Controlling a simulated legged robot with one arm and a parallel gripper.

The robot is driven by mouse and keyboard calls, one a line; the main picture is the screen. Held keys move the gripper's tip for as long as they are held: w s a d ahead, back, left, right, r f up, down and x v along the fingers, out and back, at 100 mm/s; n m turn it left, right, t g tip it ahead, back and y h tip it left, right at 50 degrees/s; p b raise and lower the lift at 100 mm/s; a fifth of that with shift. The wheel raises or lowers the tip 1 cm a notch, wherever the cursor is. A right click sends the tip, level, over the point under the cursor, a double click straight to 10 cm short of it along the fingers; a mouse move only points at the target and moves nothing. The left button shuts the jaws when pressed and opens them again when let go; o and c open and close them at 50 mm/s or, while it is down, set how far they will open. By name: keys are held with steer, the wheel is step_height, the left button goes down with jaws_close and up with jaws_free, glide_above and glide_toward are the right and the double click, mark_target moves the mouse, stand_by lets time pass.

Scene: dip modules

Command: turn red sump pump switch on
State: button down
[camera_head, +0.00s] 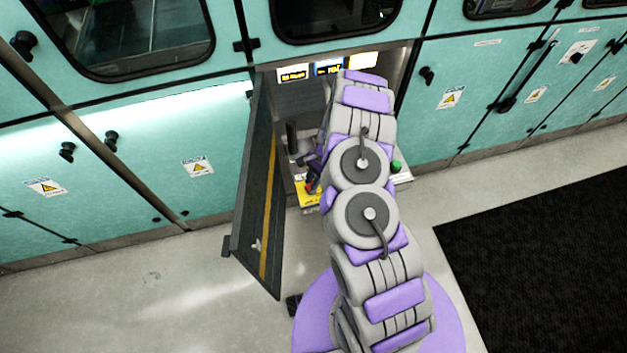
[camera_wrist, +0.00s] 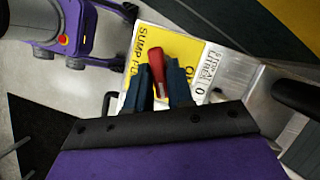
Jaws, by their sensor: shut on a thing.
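The red sump pump switch handle (camera_wrist: 159,55) stands out from a plate with a yellow label (camera_wrist: 146,40) reading "SUMP PUMP". In the wrist view, the dark fingers of my gripper (camera_wrist: 161,70) are on either side of the red handle and closed on it. The handle's tip sticks out past the fingertips, and its base is hidden between the fingers. In the head view, my arm covers much of the open bay. The yellow label (camera_head: 308,194) shows just left of the arm, with a small bit of red above it.
An open door panel (camera_head: 256,200) with a yellow stripe stands left of my arm. Lit displays (camera_head: 293,73) sit at the back of the bay, and a green knob (camera_head: 396,166) is right of the arm. A black handle (camera_wrist: 297,97) is at the wrist view's right edge.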

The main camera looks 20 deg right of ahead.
steer(key=n+g+h, duration=0.1)
steer(key=n, duration=0.2)
steer(key=n+g, duration=0.1)
steer(key=n, duration=0.2)
steer(key=shift+w+a+h, duration=0.1)
steer(key=shift+a+h, duration=0.05)
steer(key=shift+h, duration=0.25)
steer(key=n+h, duration=0.1)
steer(key=n, duration=0.2)
steer(key=n+h, duration=0.1)
steer(key=n, duration=0.2)
steer(key=shift+a+n+g, duration=0.2)
steer(key=shift+n+g, duration=0.1)
steer(key=c, duration=1.1)
jaws_free()
steer(key=shift+a+p+v, duration=0.2)
steer(key=shift+p+v, duration=0.25)
steer(key=shift+v, duration=3.85)
steer(key=shift+a+p+v, duration=0.2)
steer(key=shift+p+v, duration=0.2)
steer(key=shift+v, duration=3.95)
